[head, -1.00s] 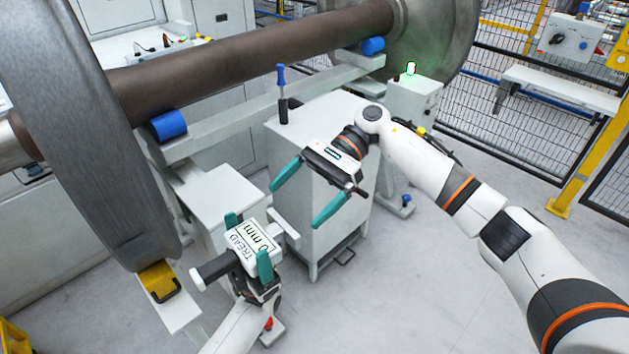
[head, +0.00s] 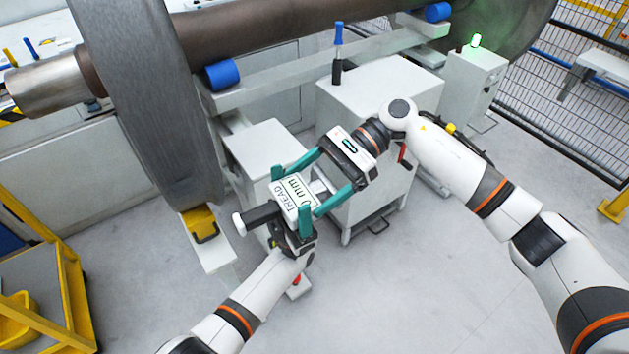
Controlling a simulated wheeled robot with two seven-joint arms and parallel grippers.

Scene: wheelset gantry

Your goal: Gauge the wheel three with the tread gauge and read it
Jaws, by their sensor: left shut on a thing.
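The tread gauge (head: 295,194) is a white box with a black handle and a face with TREAD lettering and an mm reading, partly covered. My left gripper (head: 291,197) is shut on it, holding it in the air right of the near wheel. My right gripper (head: 302,193) is open. Its teal fingers reach down from the upper right to either side of the gauge's far end; I cannot tell whether they touch it. The near wheel (head: 150,100) is a large grey steel disc on a brown axle (head: 280,35). No number shows on it.
A far wheel (head: 490,25) sits on the same axle. Blue rollers (head: 221,75) lie under the axle. A yellow block (head: 201,222) is at the near wheel's foot. A white cabinet (head: 375,90) carries a blue-handled tool (head: 338,50). A yellow cart (head: 68,270) is lower left. Front floor is clear.

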